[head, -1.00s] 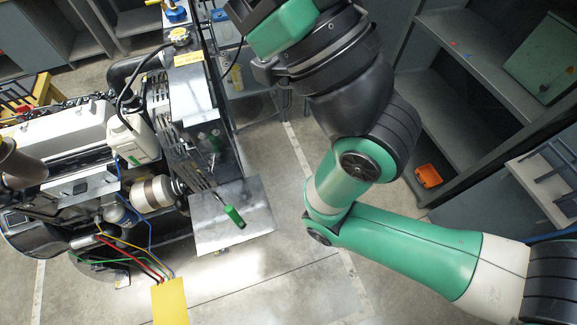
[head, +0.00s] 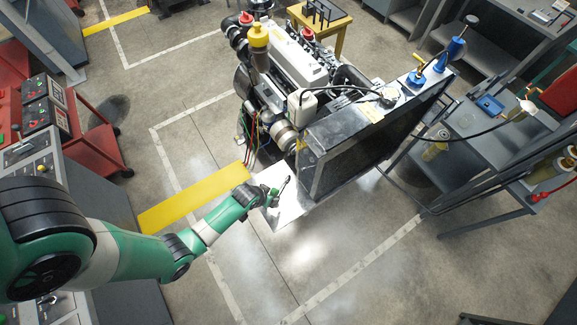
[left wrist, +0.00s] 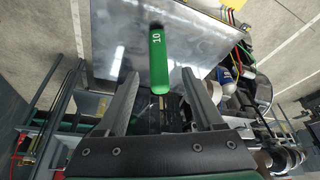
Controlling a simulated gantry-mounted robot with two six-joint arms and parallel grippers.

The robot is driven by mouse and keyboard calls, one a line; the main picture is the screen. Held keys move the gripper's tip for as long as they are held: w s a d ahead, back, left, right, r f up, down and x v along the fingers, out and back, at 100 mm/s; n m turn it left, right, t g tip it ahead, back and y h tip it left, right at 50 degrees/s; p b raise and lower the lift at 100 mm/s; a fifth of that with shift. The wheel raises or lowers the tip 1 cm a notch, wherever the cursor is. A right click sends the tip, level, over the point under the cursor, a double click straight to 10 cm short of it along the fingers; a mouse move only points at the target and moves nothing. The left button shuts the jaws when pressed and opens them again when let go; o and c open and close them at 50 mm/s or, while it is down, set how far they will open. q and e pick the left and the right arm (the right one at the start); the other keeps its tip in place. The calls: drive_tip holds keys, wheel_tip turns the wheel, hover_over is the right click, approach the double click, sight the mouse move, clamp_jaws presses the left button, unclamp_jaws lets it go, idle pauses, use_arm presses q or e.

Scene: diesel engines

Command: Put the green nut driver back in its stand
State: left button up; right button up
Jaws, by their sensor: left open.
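The green nut driver shows in the left wrist view as a green handle (left wrist: 158,62) marked "10", with its shaft end pointing toward the gripper. In the head view its green handle (head: 273,192) is small beside my left gripper (head: 266,198). In the left wrist view my left gripper (left wrist: 160,100) is open, its two fingers on either side of the handle's lower end with gaps. The driver is over or on a shiny metal plate (left wrist: 205,35); contact is unclear. A black rack (head: 320,13) on a yellow table may be the stand. My right gripper is out of view.
The engine (head: 300,60) and its dark radiator (head: 360,140) stand just beyond the plate. A yellow panel (head: 190,198) lies under my left arm. A red cart (head: 95,150) is at left, a grey workbench (head: 490,135) at right. The floor in front is clear.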

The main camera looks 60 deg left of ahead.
sight(273, 195)
use_arm(q)
drive_tip(key=shift+w, duration=0.25)
drive_tip(key=b+x, duration=0.3)
drive_tip(key=x, duration=0.1)
drive_tip(key=shift+s+f+b, duration=0.15)
drive_tip(key=shift+f+b, duration=0.05)
drive_tip(key=shift+b, duration=0.15)
drive_tip(key=shift+w+a+f, duration=0.1)
drive_tip(key=shift+w+f, duration=0.1)
drive_tip(key=shift+f, duration=0.1)
drive_tip(key=shift+r, duration=0.1)
clamp_jaws()
